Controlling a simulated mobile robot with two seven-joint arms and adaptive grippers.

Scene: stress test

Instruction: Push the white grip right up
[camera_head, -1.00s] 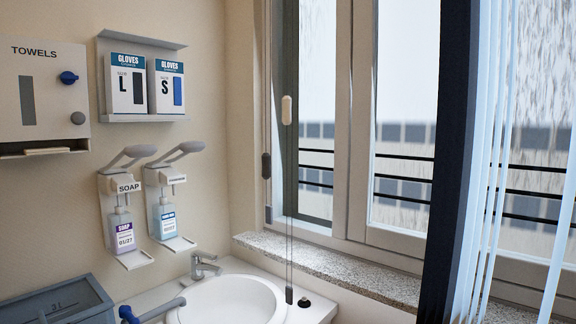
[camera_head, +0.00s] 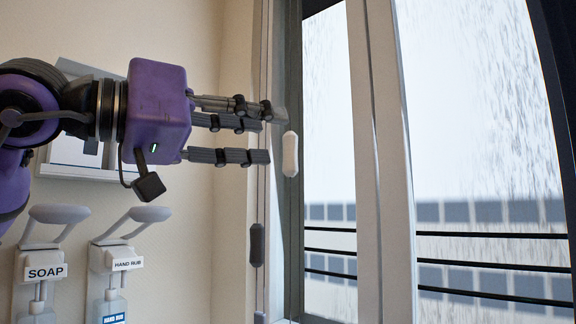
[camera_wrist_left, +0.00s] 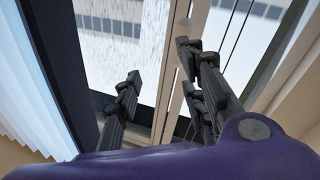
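The white grip (camera_head: 290,154) is a small, upright, elongated piece hanging in front of the dark window frame in the head view. My left gripper (camera_head: 264,133) comes in from the left, with a purple body and dark jointed fingers. Its fingers are spread apart and empty, pointing right. In the picture, their tips end just left of the white grip; I cannot tell whether any finger touches it. In the left wrist view, the fingers (camera_wrist_left: 169,70) are also apart, with the window beyond them. I cannot make out the white grip there. My right gripper is not in view.
A dark grip (camera_head: 257,245) hangs lower on a cord at the left. A tall window frame (camera_head: 382,200) stands to the right. The soap dispenser (camera_head: 45,262) and hand rub dispenser (camera_head: 117,258) are on the wall at lower left.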

